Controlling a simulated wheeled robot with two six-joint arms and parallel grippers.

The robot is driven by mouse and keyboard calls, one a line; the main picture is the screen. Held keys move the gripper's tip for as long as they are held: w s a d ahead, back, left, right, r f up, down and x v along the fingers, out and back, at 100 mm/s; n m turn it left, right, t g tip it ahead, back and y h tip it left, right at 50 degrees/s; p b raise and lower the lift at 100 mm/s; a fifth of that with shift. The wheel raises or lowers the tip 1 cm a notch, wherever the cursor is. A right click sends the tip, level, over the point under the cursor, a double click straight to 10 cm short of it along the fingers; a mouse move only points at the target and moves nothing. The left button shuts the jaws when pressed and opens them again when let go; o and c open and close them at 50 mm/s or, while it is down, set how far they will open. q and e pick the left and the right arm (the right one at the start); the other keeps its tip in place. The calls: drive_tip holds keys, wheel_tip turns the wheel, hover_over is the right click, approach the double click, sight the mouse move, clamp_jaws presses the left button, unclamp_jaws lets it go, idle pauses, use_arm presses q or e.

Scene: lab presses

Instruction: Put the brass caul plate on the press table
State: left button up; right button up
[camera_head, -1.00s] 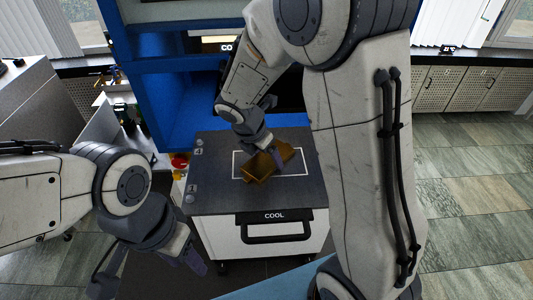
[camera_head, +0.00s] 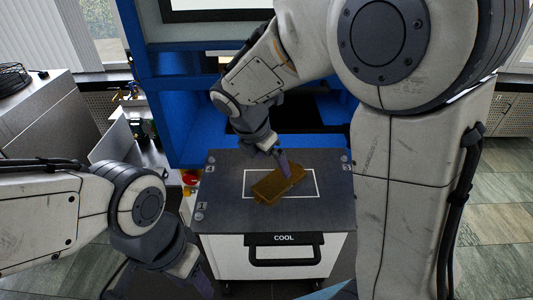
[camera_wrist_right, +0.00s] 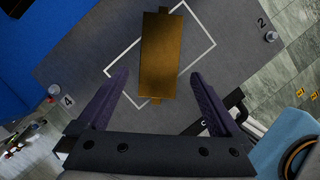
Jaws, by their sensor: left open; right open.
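The brass caul plate (camera_head: 277,184) lies on the dark grey top of the cart marked COOL (camera_head: 225,210), partly inside a white outlined rectangle and skewed to it. In the right wrist view the plate (camera_wrist_right: 163,55) has a small tab at each end. My right gripper (camera_wrist_right: 160,90) is open; its fingers stand either side of the plate's near end, with no visible contact. In the head view the right gripper (camera_head: 280,162) is over the plate. My left gripper (camera_head: 195,285) is at the lower left, away from the plate, with its fingers partly cut off.
A blue press frame (camera_head: 190,125) stands behind the cart, with a dark opening. A red button (camera_head: 189,177) is left of the cart top. Small numbered round pegs (camera_head: 200,216) mark the cart's corners. A grey bench (camera_head: 45,120) stands at the left.

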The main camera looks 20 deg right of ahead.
drive_tip(key=w+v, duration=0.1)
drive_tip(key=v, duration=0.3)
drive_tip(key=s+a+f+m+y, duration=0.1)
drive_tip(key=s+a+f+m, duration=0.1)
drive_tip(key=s+m, duration=0.3)
drive_tip(key=s+a+f+m+g+y, duration=0.1)
drive_tip(key=s+a+m, duration=0.3)
drive_tip(key=s, duration=0.6)
drive_tip(key=s+a+f+m+g+y, duration=0.1)
drive_tip(key=s+a+f+m+y, duration=0.2)
drive_tip(key=s+m, duration=0.4)
drive_tip(key=shift+s+a, duration=0.3)
drive_tip(key=shift+s, duration=0.05)
